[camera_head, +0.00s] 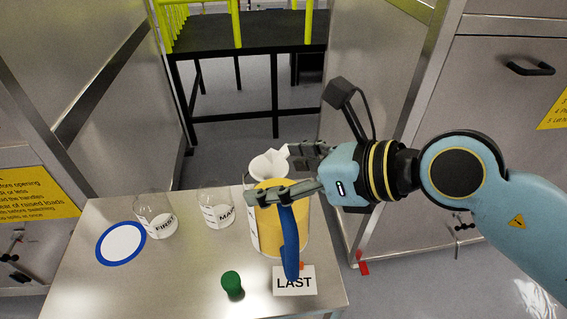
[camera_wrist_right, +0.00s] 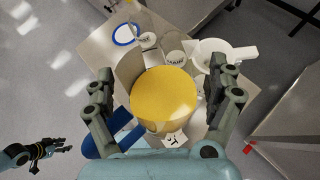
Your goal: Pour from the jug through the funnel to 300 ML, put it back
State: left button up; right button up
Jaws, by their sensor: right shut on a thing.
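My right gripper (camera_head: 268,194) is shut on the jug (camera_head: 300,225), a wide yellow-filled container with a blue handle (camera_head: 291,245). The fingers lie on either side of its upper body. In the right wrist view the jug's round yellow top (camera_wrist_right: 163,95) faces the camera between the fingers (camera_wrist_right: 170,100). The jug looks about upright; whether its base touches the table is unclear. The white funnel (camera_head: 267,165) is just behind the jug; what is beneath it is hidden. Clear beakers labelled FIRST (camera_head: 160,222) and MAIN (camera_head: 217,212) stand to the left. My left gripper (camera_wrist_right: 58,147) shows small in the wrist view.
The steel table (camera_head: 185,275) also bears a blue-rimmed white disc (camera_head: 121,243), a green stopper (camera_head: 232,284) and a LAST label (camera_head: 294,282) in front of the jug. The front left of the table is clear. Steel cabinets (camera_head: 480,110) flank both sides.

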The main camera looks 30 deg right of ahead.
aim_at(264, 161)
jog(key=shift+w+d+r+m+g+p, duration=0.25)
jog(key=shift+w+p, duration=0.2)
jog(key=shift+p, duration=0.75)
jog(key=shift+w+d+r+m+g+p, duration=0.15)
jog(key=shift+w+g+p, duration=0.25)
jog(key=shift+p, duration=0.75)
jog(key=shift+w+f, duration=0.15)
jog(key=shift+f, duration=0.15)
jog(key=shift+w+d+g+y+p, duration=0.15)
jog(key=shift+w+g+y+p, duration=0.25)
jog(key=shift+p, duration=0.6)
jog(key=shift+w+m, duration=0.1)
jog(key=shift+m, duration=0.2)
jog(key=shift+w+d+g+p, duration=0.1)
jog(key=shift+g+p, duration=0.15)
jog(key=shift+p, duration=0.1)
jog(key=shift+w, duration=0.1)
jog(key=shift+d, duration=0.1)
